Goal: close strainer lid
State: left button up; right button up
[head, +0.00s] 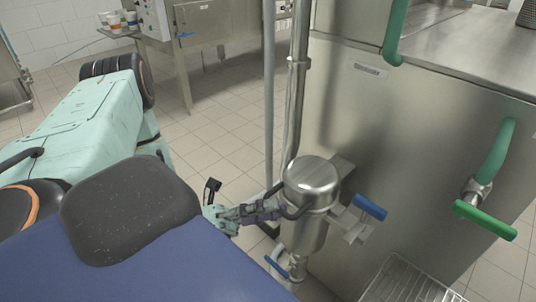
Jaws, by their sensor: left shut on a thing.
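The strainer (305,233) is a steel cylinder beside the large steel machine, in the lower middle of the head view. Its domed lid (312,176) sits on top of the cylinder and looks level. A dark curved handle (291,211) shows at the lid's left side. My left gripper (278,207) reaches in from the left and is shut on this handle. The fingertips are small and partly merge with the handle. My right gripper does not show.
A blue-handled valve (370,207) sticks out right of the strainer, and another blue handle (277,266) is below it. Vertical pipes (297,90) rise behind. Green handles (485,219) are on the machine (400,130) at right. A steel grate (412,283) lies at the bottom right.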

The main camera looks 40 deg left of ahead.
pick_arm(q)
jog(key=shift+o, duration=1.4)
jog(key=shift+w+a+f, duration=0.15)
jog(key=shift+f, duration=0.2)
jog(key=shift+r, duration=0.15)
jog(key=v, duration=0.7)
jog(key=shift+s+a, duration=0.1)
jog(key=shift+s, duration=0.1)
